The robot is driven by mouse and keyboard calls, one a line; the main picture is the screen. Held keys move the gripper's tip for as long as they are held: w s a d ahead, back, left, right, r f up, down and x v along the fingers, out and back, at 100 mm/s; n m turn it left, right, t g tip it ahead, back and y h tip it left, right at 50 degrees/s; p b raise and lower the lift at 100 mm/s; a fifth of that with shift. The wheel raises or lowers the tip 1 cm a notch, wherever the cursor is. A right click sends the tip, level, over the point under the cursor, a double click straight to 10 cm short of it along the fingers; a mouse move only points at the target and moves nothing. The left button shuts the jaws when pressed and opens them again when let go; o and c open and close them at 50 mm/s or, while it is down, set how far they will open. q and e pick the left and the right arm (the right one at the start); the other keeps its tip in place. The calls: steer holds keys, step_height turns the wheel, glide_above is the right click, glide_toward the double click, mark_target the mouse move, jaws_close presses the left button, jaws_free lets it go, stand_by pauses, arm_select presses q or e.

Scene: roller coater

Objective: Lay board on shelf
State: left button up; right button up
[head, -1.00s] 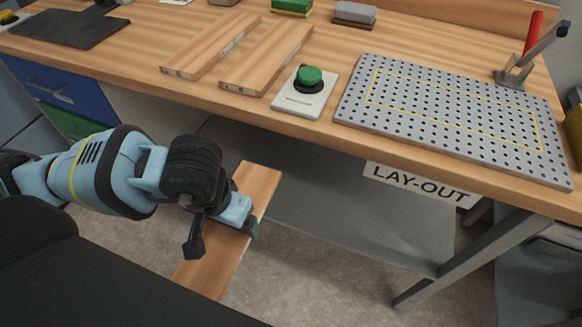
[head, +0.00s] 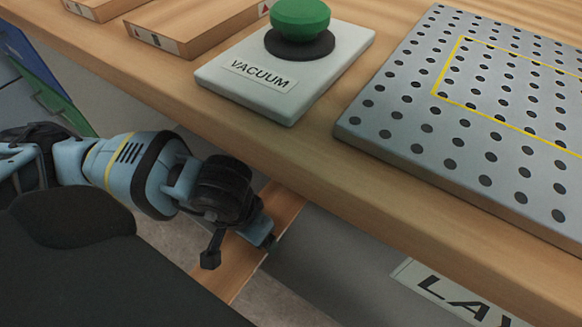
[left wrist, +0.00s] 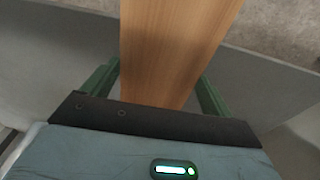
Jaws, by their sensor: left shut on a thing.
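A long wooden board (head: 232,265) is held low in front of the bench, its far end reaching in under the bench top. My left gripper (head: 267,240) is shut on the board. In the left wrist view, the green fingers of the gripper (left wrist: 160,78) lie along both sides of the board (left wrist: 175,45). The grey shelf (head: 345,262) is under the bench top, and the board's far part overlaps it in the picture. I cannot tell whether the board touches the shelf. The board's far end is hidden under the bench edge. My right gripper is not in view.
The wooden bench top (head: 310,165) overhangs the shelf. On it are a white VACUUM plate with a green button (head: 300,18), two boards at the back left and a perforated grey plate (head: 470,120). A LAY-OUT label (head: 440,290) is partly cut off.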

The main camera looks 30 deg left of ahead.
arm_select(q)
steer(key=shift+w+f, duration=0.1)
steer(key=shift+f, duration=0.05)
steer(key=shift+w, duration=0.1)
steer(key=b, duration=0.3)
glide_above(315, 211)
steer(key=s, duration=0.2)
steer(key=shift+w+a+f, duration=0.1)
steer(key=shift+a+f, duration=0.15)
steer(key=shift+f, duration=0.45)
steer(key=shift+w+d, duration=0.2)
steer(key=shift+w, duration=0.2)
steer(key=shift+w+d+f+b, duration=0.1)
steer(key=shift+w+b, duration=0.2)
steer(key=shift+b, duration=0.1)
step_height(315, 211, down, 3)
steer(key=shift+s+r+b, duration=0.1)
steer(key=shift+b, duration=0.5)
steer(key=shift+f, duration=0.2)
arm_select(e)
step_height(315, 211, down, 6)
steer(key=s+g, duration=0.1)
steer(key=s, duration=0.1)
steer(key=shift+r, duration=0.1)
